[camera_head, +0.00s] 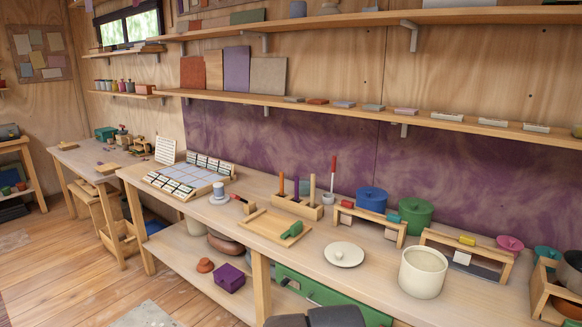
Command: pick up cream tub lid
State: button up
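The cream tub lid (344,254) is a round, flat, pale disc with a small knob at its centre. It lies flat on the wooden workbench, near the front edge. The cream tub (423,273) stands open and upright to its right, apart from it. A dark grey rounded part of my arm shows at the bottom edge, below the lid. My gripper's fingers are not visible, and nothing touches the lid.
A wooden tray (262,232) with a green tool (292,231) lies left of the lid. Behind are a wooden rack (372,221), a blue pot (371,200) and a green pot (415,214). A second rack (466,255) stands behind the tub. Bare bench surrounds the lid.

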aim_at(344, 255)
jog(key=i+l+u, duration=0.2)
jog(key=i, duration=0.3)
jog(key=i+l+u, duration=0.1)
jog(key=i+u, duration=0.15)
jog(key=i, duration=0.2)
